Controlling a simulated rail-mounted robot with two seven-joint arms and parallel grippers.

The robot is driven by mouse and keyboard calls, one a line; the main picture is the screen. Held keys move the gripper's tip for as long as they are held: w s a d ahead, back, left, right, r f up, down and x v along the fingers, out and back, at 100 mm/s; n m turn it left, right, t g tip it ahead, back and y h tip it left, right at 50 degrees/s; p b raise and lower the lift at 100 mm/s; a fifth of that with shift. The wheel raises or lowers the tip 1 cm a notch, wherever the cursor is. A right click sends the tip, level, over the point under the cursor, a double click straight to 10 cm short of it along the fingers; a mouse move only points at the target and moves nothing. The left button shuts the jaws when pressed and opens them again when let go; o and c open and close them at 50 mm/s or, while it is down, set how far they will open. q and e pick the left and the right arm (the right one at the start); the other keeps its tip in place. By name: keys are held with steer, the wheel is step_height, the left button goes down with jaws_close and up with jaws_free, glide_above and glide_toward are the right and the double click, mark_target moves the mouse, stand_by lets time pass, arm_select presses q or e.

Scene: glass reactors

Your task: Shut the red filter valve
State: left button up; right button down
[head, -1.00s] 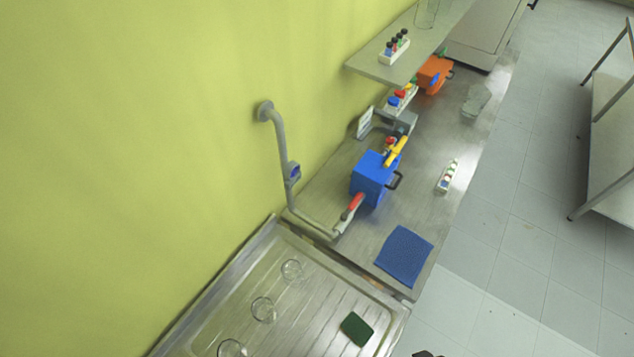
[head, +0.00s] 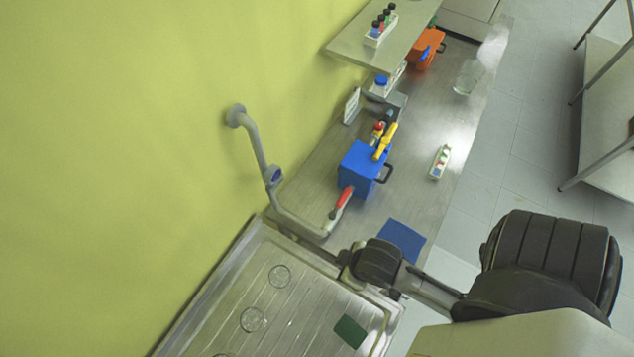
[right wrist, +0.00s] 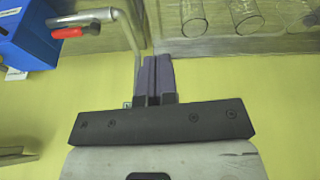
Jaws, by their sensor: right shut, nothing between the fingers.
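The red valve handle (head: 345,197) sits low beside the blue box (head: 358,168), slanting toward the outlet end of the grey wall pipe (head: 258,160). In the right wrist view the red handle (right wrist: 67,33) lies beside a silver cylinder, next to the blue box (right wrist: 25,35) at upper left. My right gripper (right wrist: 158,78) is shut and empty, with its fingers close to the grey pipe; the handle is to the left. In the head view my right gripper (head: 345,257) is below the handle, apart from it, near the sink's edge. My left gripper is not in view.
A yellow lever (head: 385,141) tops the blue box. A blue mat (head: 402,240) lies partly behind my right arm. The steel sink (head: 300,310) holds clear glass vessels (head: 253,319) and a green pad (head: 350,331). An orange box (head: 426,50) stands farther back.

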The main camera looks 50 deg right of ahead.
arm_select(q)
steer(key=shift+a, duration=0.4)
arm_select(e)
steer(key=shift+a+f, duration=0.1)
steer(key=shift+a, duration=0.2)
steer(key=w+d+f+n+g+b, duration=0.3)
steer(key=w+f+b, duration=0.2)
steer(key=w+f, duration=0.75)
arm_select(q)
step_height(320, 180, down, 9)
steer(key=b, duration=0.3)
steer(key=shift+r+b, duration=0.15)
steer(key=shift+b, duration=0.2)
arm_select(e)
steer(key=w+d+r+m+g, duration=0.2)
steer(key=w+d, duration=0.4)
steer(key=d, duration=0.4)
steer(key=w+d+r+m+g, duration=0.2)
steer(key=w+d, duration=0.5)
steer(key=d, duration=0.4)
steer(key=shift+d+r, duration=0.3)
steer(key=shift+r, duration=0.2)
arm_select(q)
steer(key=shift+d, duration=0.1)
arm_select(e)
steer(key=shift+s+f, duration=0.1)
